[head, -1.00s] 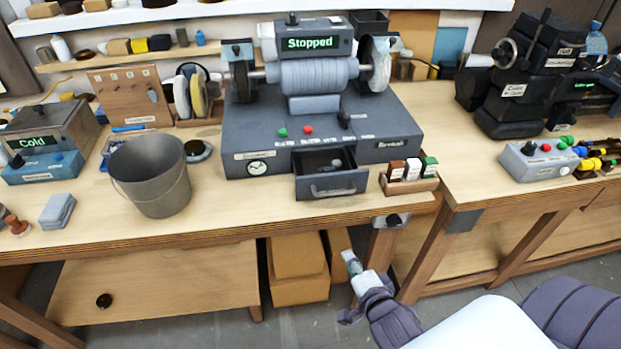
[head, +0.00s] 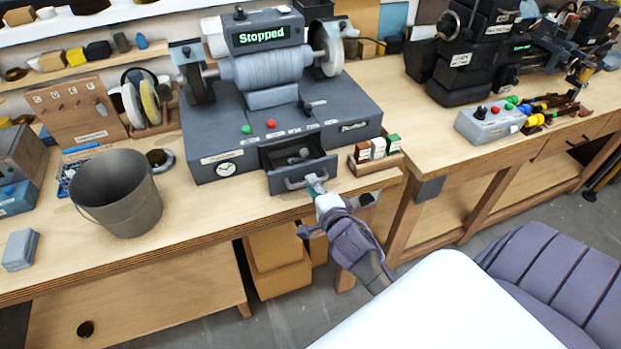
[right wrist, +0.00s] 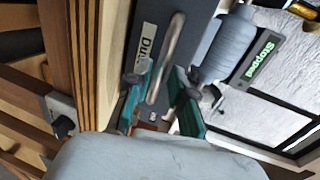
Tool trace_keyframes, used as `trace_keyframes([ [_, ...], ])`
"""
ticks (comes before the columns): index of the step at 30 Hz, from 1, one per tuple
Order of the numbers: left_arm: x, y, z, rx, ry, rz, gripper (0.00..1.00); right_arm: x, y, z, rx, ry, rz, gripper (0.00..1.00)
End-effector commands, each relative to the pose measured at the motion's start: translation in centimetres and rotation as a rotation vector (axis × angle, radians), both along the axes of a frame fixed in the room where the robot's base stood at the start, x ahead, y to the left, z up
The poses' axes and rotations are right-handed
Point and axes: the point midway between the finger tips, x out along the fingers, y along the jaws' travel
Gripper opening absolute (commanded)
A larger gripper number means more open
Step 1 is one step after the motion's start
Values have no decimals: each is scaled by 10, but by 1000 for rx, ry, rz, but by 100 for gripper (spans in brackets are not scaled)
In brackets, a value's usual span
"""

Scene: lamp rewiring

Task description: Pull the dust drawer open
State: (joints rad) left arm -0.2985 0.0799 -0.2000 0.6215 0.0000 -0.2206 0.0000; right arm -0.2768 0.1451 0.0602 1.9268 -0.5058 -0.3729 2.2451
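The dust drawer (head: 279,184) sits low in the front of the grey buffing machine (head: 222,140). It stands partly out, and its inside shows with small grey things in it. Its front has a bar handle (head: 296,184). My right gripper (head: 316,184) is at the right end of this handle. In the right wrist view my right gripper (right wrist: 163,98) has its two green-padded fingers apart, with the metal handle (right wrist: 171,50) running between them. A gap shows beside the bar, so the fingers do not look closed on it. My left gripper is not in view.
A bucket (head: 118,205) stands on the workbench (head: 200,225) left of the machine. A small rack of boxes (head: 376,160) stands close to the right of the drawer. A grey control box (head: 490,122) is farther right. Cardboard boxes (head: 277,262) are under the bench.

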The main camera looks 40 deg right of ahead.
Motion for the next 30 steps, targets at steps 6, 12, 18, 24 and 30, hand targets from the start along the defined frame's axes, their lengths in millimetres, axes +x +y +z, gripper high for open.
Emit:
trace_keyframes([
  [6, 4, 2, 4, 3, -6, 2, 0, 19, -4, -4, -1, 0, 1, 23],
  [12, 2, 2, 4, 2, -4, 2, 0, 21, -5, -5, 0, 1, 1, 23],
  [18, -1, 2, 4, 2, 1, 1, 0, 21, -5, -5, 0, 1, 1, 9],
  [24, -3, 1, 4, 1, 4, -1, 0, 21, -5, -5, 0, 1, 1, 0],
  [30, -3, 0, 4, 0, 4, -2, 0, 21, -5, -6, 1, 2, 1, 0],
])
